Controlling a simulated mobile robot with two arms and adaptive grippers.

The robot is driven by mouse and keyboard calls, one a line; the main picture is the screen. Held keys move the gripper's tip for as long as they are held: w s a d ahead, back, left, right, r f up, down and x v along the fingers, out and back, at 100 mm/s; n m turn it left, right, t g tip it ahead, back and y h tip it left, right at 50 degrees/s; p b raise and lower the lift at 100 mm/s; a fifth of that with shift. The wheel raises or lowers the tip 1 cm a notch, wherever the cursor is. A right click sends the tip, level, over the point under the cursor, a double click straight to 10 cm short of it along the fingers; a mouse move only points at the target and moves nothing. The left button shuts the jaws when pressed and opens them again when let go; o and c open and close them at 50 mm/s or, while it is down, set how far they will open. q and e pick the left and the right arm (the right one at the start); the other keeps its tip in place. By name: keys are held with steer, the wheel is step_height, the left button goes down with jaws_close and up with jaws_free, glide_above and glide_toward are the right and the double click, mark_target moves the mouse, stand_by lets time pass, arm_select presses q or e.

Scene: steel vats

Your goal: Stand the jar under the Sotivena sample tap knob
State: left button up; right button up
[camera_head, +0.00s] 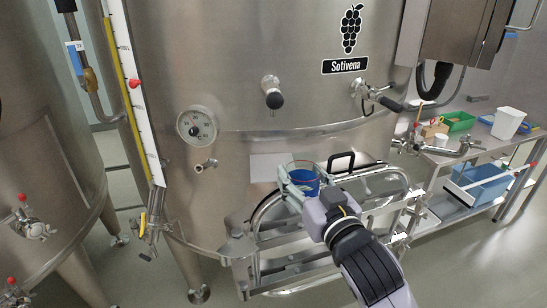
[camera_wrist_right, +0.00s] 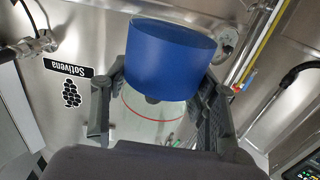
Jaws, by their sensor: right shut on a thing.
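The jar (camera_head: 305,182) is clear glass with a red ring near its rim and a blue lower part; it stands roughly upright in the air in front of the vat. My right gripper (camera_head: 300,186) is shut on it. In the right wrist view the jar's blue part (camera_wrist_right: 170,58) sits between the fingers. The Sotivena vat (camera_head: 230,70) carries a tap with a dark knob (camera_head: 273,98), above and left of the jar and apart from it. A dark knob (camera_wrist_right: 152,99) also shows past the glass in the wrist view. My left gripper is not in view.
A round manway with rails (camera_head: 380,172) and a black handle (camera_head: 341,158) lies behind and right of the jar. A dial gauge (camera_head: 196,127) and small fitting (camera_head: 206,165) are left. A black-handled valve (camera_head: 372,93) is upper right. A bench (camera_head: 470,150) with containers stands right.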

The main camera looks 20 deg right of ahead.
steer(key=shift+w+f+b, duration=0.15)
steer(key=shift+w+b, duration=0.4)
steer(key=shift+b, duration=0.05)
steer(key=shift+w+f+b, duration=0.15)
steer(key=shift+w+b, duration=0.4)
steer(key=shift+b, duration=0.05)
steer(key=w+p, duration=0.1)
steer(key=w, duration=0.4)
steer(key=w+p, duration=0.2)
steer(key=w, duration=0.3)
steer(key=w+p, duration=0.1)
steer(key=w, duration=0.4)
steer(key=shift+w+a+r, duration=0.1)
steer(key=shift+a+r, duration=0.2)
steer(key=shift+a, duration=0.05)
steer(key=shift+w+f, duration=0.1)
steer(key=shift+w, duration=0.1)
step_height(320, 180, down, 3)
steer(key=shift+r+p, duration=0.1)
steer(key=shift+p, duration=0.7)
steer(key=shift+s+f, duration=0.1)
steer(key=shift+f, duration=0.15)
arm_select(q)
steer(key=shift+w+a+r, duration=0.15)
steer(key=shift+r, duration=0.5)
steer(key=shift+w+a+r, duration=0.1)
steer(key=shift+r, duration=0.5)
arm_select(e)
steer(key=shift+f, duration=0.1)
